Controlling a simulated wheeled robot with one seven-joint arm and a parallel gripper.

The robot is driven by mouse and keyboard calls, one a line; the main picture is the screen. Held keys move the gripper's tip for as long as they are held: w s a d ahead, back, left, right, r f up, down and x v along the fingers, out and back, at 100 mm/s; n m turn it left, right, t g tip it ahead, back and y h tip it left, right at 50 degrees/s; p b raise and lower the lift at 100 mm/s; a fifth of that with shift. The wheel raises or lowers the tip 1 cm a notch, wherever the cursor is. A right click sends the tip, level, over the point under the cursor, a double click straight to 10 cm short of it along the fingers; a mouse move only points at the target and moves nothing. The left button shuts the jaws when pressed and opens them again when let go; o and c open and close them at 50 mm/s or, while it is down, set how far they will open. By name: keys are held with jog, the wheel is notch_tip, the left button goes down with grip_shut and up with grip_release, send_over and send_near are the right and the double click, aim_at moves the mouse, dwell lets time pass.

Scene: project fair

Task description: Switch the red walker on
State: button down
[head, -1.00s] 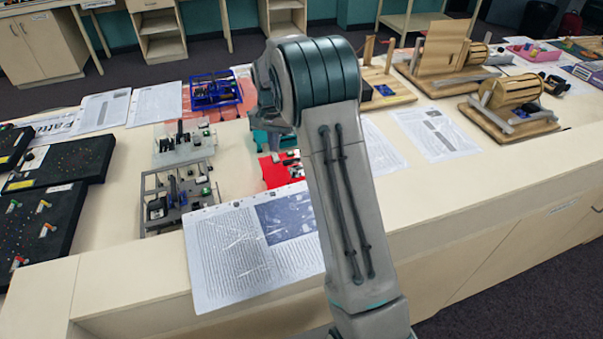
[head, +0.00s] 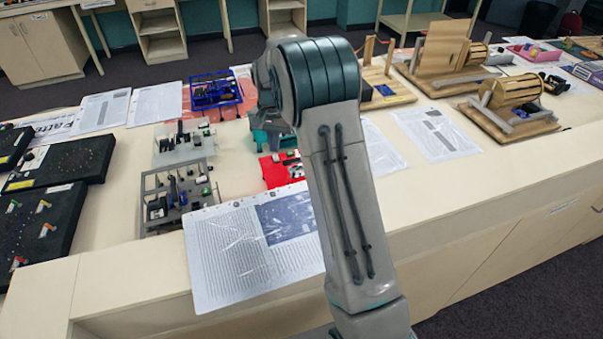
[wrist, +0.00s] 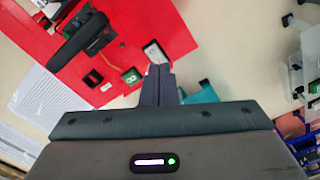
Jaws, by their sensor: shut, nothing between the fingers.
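The red walker (head: 275,172) sits on the light table in the head view, its right part hidden behind my arm. In the wrist view its red plate (wrist: 130,22) fills the upper left and carries a black elongated part (wrist: 82,38), a small green part (wrist: 132,76) and a pale, rectangular switch-like part (wrist: 154,50). My gripper (wrist: 159,68) is shut and empty, with its tips at the lower edge of that pale part. I cannot tell whether they touch it or which way a switch is set. My gripper is hidden in the head view.
A teal walker (head: 270,130) stands just behind the red one, and a teal edge (wrist: 202,94) shows close to my fingers. Grey (head: 180,195), pale (head: 183,148) and blue (head: 213,92) walkers stand to the left. A printed sheet (head: 235,255) lies in front.

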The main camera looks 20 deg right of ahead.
jog(key=shift+f+b, duration=0.65)
jog(key=shift+f, duration=0.35)
dwell(0.6)
jog(key=shift+r+p, duration=2.4)
jog(key=shift+r, duration=1.15)
jog(key=s+r+n+t, duration=0.25)
jog(key=s+r, duration=0.75)
jog(key=s, duration=0.5)
jog(key=s+f+n+t+b, duration=0.1)
jog(key=s+n, duration=0.2)
jog(key=s, duration=1.6)
jog(key=shift+b, duration=0.35)
